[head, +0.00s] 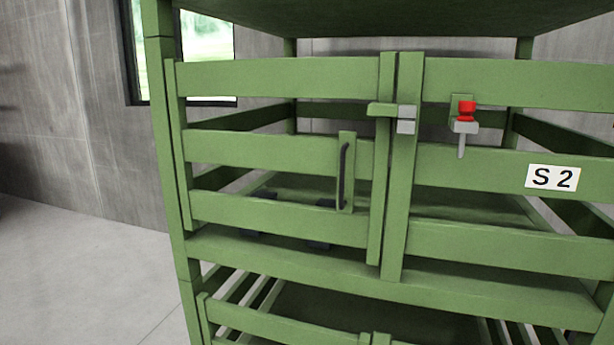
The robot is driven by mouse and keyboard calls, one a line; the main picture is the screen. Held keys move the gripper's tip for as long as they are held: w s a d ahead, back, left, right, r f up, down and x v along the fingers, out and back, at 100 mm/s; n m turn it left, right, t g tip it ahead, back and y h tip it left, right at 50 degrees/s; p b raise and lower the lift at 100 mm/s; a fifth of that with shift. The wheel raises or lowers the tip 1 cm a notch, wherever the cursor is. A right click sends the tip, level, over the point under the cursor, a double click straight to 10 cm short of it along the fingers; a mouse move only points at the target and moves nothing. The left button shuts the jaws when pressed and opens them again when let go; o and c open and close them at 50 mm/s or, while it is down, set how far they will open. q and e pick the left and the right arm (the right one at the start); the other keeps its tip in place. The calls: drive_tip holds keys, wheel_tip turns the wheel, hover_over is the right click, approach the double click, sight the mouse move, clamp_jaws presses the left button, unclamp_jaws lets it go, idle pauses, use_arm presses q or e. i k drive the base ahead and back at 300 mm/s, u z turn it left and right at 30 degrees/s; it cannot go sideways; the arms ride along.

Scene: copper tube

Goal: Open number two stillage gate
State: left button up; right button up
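The green stillage (290,258) fills most of the head view and carries a white "S 2" label (552,178) on its right half. Its slatted left gate (265,147) is shut, with its upright close beside the right half's upright (405,190). A dark vertical handle (343,175) sits on a green plate near the gate's free edge. A green latch bar (383,109) reaches across the gap to a grey block (406,126). A red-topped pin (466,112) stands in a grey bracket to the right. Neither of my grippers is in view.
Another green slatted gate (275,323) shows below, cut off by the picture's edge. A few dark objects (318,244) lie inside behind the slats, partly hidden. Bare grey floor (85,265) is clear at left, before a grey wall with a window.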

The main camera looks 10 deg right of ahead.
sight(347, 159)
drive_tip(key=u, duration=0.1)
drive_tip(key=k, duration=0.7)
drive_tip(key=u, duration=1.15)
drive_tip(key=i, duration=1.85)
drive_tip(key=z, duration=1.45)
drive_tip(key=i, duration=0.9)
drive_tip(key=z, duration=0.95)
